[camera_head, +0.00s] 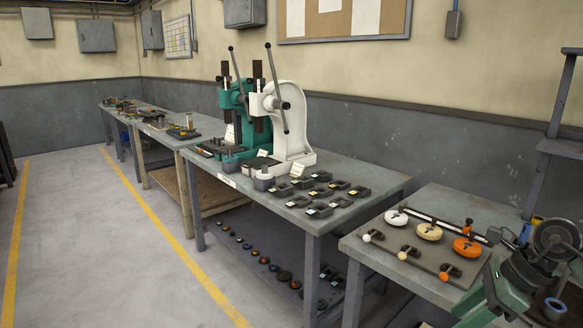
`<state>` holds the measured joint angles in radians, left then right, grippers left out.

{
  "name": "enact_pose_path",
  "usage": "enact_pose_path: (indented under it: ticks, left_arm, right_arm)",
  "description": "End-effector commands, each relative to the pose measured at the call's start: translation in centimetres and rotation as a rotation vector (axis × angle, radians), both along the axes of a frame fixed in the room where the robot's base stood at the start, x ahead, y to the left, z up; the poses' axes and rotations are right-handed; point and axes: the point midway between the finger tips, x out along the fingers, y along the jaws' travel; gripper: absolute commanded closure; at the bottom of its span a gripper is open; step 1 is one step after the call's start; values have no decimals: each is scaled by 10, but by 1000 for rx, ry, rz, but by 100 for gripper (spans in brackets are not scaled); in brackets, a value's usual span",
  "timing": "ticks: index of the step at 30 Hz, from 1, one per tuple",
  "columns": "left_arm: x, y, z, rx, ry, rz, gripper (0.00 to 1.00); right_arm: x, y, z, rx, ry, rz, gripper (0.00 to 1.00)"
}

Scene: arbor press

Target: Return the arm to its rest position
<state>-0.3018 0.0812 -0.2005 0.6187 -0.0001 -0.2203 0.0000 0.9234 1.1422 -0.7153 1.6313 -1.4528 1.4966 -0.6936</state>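A white arbor press (296,115) stands on the middle bench. Its long lever (276,88) is tilted near upright, with a dark knob at the top and another at its lower end. A teal arbor press (231,101) stands just behind it to the left, partly hidden by it. The teal press's lever (235,66) also points up, leaning slightly. Neither of my grippers shows in the head view, so I cannot see whether they hold anything.
Several small dark trays (320,210) lie on the middle bench (378,178). The right bench (457,202) carries white, yellow and orange discs. A green and dark mechanism (506,286) fills the lower right corner. The floor (110,255) at left is clear.

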Motion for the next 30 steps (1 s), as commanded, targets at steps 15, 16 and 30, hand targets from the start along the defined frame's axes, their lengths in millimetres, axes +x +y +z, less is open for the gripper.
enact_pose_path:
  ticks: [15, 16, 30]
  left_arm:
    - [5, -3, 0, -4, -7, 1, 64]
    - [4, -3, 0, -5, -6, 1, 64]
    - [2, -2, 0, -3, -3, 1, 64]
  right_arm:
    - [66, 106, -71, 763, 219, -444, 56]
    - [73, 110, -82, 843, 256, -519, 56]
    - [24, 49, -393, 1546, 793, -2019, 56]
